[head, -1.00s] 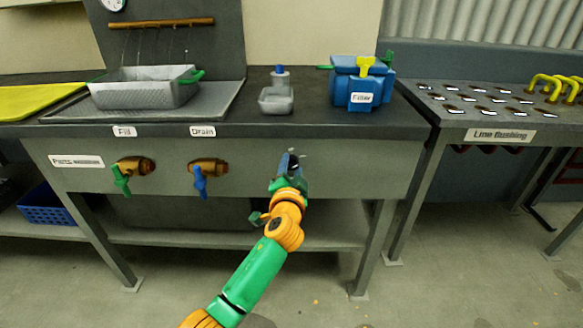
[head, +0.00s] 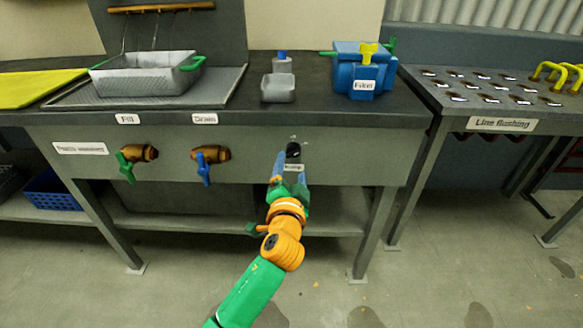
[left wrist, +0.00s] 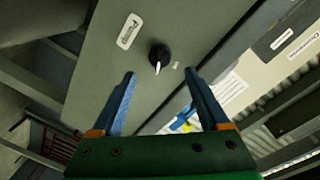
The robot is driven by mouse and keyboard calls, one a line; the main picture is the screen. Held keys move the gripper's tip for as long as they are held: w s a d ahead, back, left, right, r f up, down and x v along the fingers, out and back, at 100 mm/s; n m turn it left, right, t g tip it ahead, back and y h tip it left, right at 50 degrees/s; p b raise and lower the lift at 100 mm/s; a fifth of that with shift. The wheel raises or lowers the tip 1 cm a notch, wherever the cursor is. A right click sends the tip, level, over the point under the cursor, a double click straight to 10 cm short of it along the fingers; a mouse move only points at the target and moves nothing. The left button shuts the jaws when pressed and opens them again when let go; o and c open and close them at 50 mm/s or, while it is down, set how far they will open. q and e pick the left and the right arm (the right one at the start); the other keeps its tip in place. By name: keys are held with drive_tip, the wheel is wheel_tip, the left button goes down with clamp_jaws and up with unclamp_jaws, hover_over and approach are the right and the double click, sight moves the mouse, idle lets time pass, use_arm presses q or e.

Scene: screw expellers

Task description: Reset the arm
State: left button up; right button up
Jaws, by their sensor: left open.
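My left arm, green and orange, reaches up from the bottom of the head view. Its gripper (head: 289,168) is in front of the bench's front panel, close to a black knob (head: 293,150). In the left wrist view the blue fingers of the left gripper (left wrist: 157,100) are spread open with nothing between them. The black knob with a white pointer (left wrist: 159,57) shows beyond and between the fingertips, apart from them. A small label lies beside it. My right gripper is not in view.
The bench (head: 330,120) carries a metal basket (head: 145,75), a small grey dish (head: 278,88) and a blue filter box (head: 362,75). A green-handled valve (head: 128,168) and a blue-handled valve (head: 203,168) stick out from its front panel. A line flushing table (head: 440,110) stands at the right.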

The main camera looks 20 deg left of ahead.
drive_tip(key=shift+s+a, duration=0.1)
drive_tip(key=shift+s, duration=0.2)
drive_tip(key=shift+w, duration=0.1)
